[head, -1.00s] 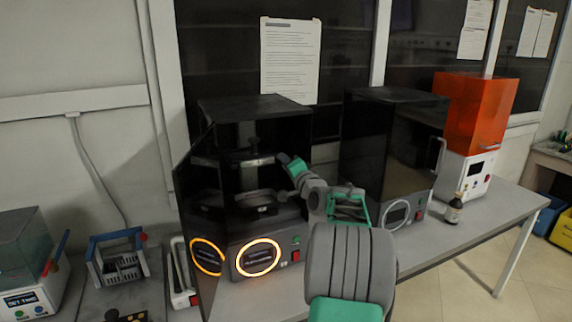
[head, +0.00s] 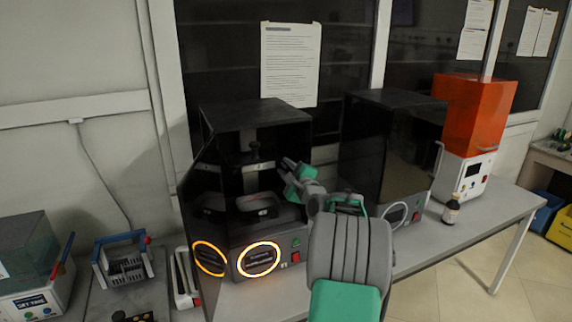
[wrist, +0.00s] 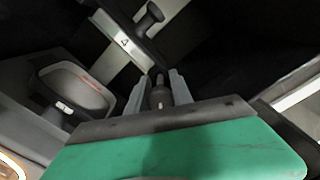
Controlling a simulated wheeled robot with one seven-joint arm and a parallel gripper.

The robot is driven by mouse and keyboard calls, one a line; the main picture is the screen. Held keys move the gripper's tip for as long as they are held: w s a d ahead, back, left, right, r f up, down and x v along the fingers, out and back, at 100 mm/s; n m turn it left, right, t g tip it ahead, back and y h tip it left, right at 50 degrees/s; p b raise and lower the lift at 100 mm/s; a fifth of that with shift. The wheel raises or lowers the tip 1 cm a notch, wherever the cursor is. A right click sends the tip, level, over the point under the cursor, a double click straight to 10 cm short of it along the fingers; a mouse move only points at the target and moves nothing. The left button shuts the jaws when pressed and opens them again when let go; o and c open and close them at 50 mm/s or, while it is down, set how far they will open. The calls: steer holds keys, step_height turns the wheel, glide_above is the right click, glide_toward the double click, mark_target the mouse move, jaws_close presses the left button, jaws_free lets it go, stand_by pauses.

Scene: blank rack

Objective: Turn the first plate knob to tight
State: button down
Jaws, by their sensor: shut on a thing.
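My gripper (wrist: 158,92) has its two grey fingers on either side of a dark knob (wrist: 159,98), closed on it. In the head view my gripper (head: 288,164) is at the right side of the open chamber of the left black machine (head: 255,112). A second black knob (wrist: 150,17) stands on a pale bar marked "4" (wrist: 122,40), beyond the fingertips. In the head view a black knob (head: 255,150) shows on the bar inside the chamber. The base of the gripped knob is hidden, and I cannot read its setting.
A rounded tray (head: 258,204) lies low in the chamber, left of my fingers in the wrist view (wrist: 75,88). The machine's dark door (head: 200,215) stands open on the left.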

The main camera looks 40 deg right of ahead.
steer(key=m+p, duration=0.4)
steer(key=m, duration=0.2)
steer(key=shift+r+p, duration=0.2)
steer(key=shift+p, duration=0.2)
steer(key=shift+f+m+p, duration=0.15)
steer(key=shift+m+p, duration=1.3)
steer(key=shift+m, duration=0.65)
steer(key=shift+f, duration=0.1)
steer(key=c, duration=1.2)
jaws_free()
steer(key=shift+o, duration=0.2)
steer(key=b+v, duration=0.2)
steer(key=v, duration=0.6)
